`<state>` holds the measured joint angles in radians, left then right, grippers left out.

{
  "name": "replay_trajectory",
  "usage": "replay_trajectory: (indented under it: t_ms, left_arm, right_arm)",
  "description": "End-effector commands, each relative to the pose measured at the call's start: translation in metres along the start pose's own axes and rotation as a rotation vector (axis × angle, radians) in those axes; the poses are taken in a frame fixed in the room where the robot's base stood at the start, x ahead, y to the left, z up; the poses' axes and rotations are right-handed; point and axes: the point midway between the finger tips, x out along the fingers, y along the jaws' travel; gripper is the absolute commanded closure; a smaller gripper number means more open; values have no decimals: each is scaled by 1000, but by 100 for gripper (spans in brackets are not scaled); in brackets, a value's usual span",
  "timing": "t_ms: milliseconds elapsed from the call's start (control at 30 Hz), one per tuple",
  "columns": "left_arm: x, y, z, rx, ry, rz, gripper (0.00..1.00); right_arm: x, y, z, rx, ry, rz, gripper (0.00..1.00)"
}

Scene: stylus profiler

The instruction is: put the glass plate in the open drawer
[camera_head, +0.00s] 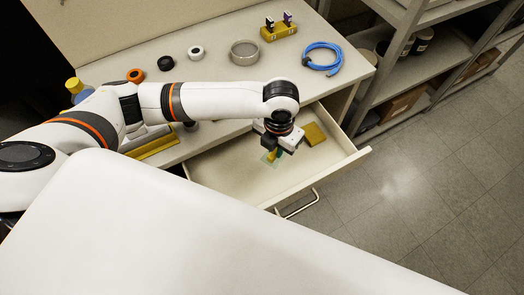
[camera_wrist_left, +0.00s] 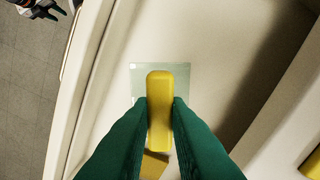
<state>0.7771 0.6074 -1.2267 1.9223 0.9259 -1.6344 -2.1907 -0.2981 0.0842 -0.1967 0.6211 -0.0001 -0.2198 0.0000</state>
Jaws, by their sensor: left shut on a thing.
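My left gripper (camera_head: 273,148) is over the open drawer (camera_head: 325,176). In the left wrist view its green fingers (camera_wrist_left: 160,115) are shut on a yellow bar-shaped grip (camera_wrist_left: 158,90). The clear, pale green glass plate (camera_wrist_left: 141,72) shows just beyond and under this grip. In the head view a corner of the plate (camera_head: 268,158) shows below the fingers, inside the drawer's outline. I cannot tell whether it touches the drawer floor. My right gripper (camera_wrist_left: 42,8) shows small at the top left of the left wrist view, away from the drawer, its fingers apart.
A flat yellow block (camera_head: 314,133) lies in the drawer beside my left gripper. On the worktop are a blue cable coil (camera_head: 322,68), a round metal dish (camera_head: 244,52), a yellow holder (camera_head: 279,32) and small rings. A shelf unit (camera_head: 425,60) stands at the right.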

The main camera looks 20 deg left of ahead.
Motion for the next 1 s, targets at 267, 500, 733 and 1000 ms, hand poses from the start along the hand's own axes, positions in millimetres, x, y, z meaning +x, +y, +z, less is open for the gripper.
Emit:
replay_trajectory:
  t_ms: [267, 500, 733, 1000]
  left_arm:
    - [44, 1, 1, 44, -3, 0, 100]
    - [68, 1, 0, 44, 0, -1, 100]
    - [98, 1, 1, 42, -2, -1, 100]
    - [102, 1, 0, 43, 1, -1, 100]
  right_arm:
    - [0, 4, 0, -2, 0, 5, 64]
    - [0, 8, 0, -1, 0, 10, 64]
    - [1, 8, -1, -2, 1, 10, 64]
    - [1, 7, -1, -2, 2, 9, 64]
